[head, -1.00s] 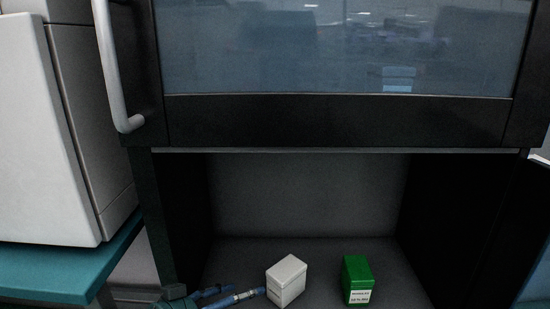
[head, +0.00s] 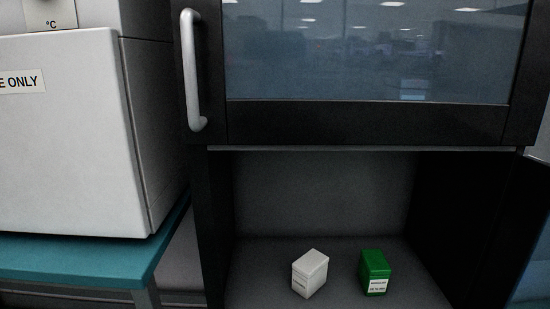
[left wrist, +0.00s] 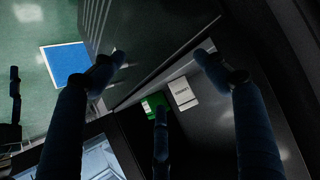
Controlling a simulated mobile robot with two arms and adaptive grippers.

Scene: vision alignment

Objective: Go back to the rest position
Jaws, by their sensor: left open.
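A white box (head: 310,273) and a green box (head: 376,272) stand apart on the floor of the dark cabinet's open lower compartment (head: 340,245) in the head view. Each has a label on its front. The left wrist view also shows the green box (left wrist: 153,103) and the white box (left wrist: 183,93) beyond the fingers. My left gripper (left wrist: 158,78) is open, with its dark blue fingers spread and nothing between them. It does not show in the head view. My right gripper is not identifiable in any view.
A glass sash (head: 370,55) with a grey handle (head: 190,70) hangs above the opening. A white appliance (head: 70,140) stands at left on a teal bench (head: 85,258). The left wrist view shows a blue panel (left wrist: 66,64) on a green floor and a dark upright shape (left wrist: 14,95) at left.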

